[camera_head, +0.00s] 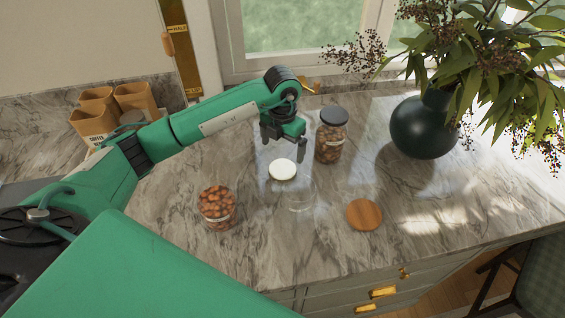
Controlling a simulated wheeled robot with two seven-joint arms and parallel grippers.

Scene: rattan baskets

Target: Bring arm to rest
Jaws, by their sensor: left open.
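My left arm (215,118) comes in from the left and reaches over the marble counter (160,215). My left gripper (284,150) points down and is open, with nothing seen between its fingers. It is above and behind a round white lid or disc (283,170), and left of a dark-lidded jar (331,137). My right gripper is not in view.
A glass jar of brown nuts (217,208) stands at the front. A clear glass (300,195) is hard to make out. A round wooden lid (364,214) lies to the right. A dark vase (423,128) holds branches.

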